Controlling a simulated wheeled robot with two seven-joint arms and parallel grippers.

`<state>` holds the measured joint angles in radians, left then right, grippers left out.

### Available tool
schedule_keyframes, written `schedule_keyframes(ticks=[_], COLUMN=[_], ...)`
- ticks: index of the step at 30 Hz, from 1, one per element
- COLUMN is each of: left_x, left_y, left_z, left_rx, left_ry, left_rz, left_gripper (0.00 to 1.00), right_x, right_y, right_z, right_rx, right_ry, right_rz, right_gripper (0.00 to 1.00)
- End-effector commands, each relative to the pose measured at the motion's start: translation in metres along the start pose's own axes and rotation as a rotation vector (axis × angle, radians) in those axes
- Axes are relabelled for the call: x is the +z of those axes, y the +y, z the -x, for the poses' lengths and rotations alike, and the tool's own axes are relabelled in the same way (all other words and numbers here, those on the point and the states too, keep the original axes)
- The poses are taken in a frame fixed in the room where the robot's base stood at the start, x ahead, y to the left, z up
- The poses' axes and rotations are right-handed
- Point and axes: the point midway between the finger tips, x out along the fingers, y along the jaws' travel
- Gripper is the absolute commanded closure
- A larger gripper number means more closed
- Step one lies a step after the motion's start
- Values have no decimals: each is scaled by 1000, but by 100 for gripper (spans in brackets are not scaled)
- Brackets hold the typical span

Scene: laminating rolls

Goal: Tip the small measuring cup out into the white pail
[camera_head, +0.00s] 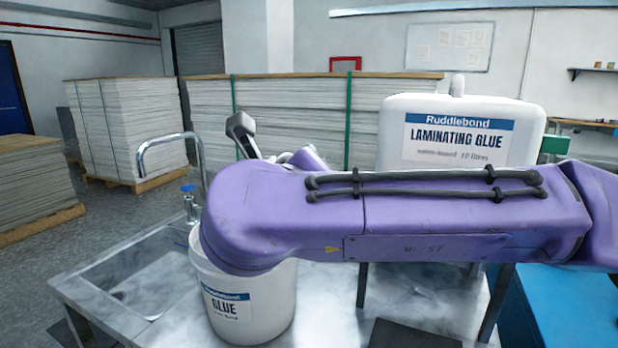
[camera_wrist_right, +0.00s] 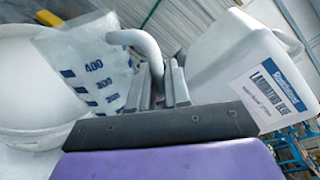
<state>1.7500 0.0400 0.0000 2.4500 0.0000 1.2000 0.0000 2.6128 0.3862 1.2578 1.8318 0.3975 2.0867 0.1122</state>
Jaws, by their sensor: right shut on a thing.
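The measuring cup (camera_wrist_right: 88,70), pale and translucent with blue marks and numbers, is in the right wrist view. My right gripper (camera_wrist_right: 160,88) is shut on its curved handle (camera_wrist_right: 148,48). The cup is tilted relative to the glue container and overlaps the pail's rim in that view. I cannot see any contents or flow. The white pail (camera_head: 246,300), labelled GLUE, stands at the sink's right, its top partly hidden behind my purple right arm. The pail also shows at the left of the wrist view (camera_wrist_right: 30,90). In the head view my arm mostly hides gripper and cup. My left gripper is out of view.
A large white laminating glue container (camera_head: 455,120) stands behind my right arm. A steel sink (camera_head: 125,285) with a curved tap (camera_head: 170,138) lies left of the pail. Stacks of sheets (camera_head: 125,125) stand behind.

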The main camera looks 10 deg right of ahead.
Motion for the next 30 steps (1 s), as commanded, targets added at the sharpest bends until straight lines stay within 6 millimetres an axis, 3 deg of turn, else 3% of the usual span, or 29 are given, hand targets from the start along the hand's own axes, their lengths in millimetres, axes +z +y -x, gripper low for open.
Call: schedule_keyframes(ticks=[30], left_x=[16], left_y=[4], left_z=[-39], left_rx=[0], left_ry=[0], left_rz=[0], left_gripper=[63], right_x=[-7], right_y=[-4], right_z=[-4], right_rx=[6], right_ry=[-76], right_rz=[-157], right_gripper=[100])
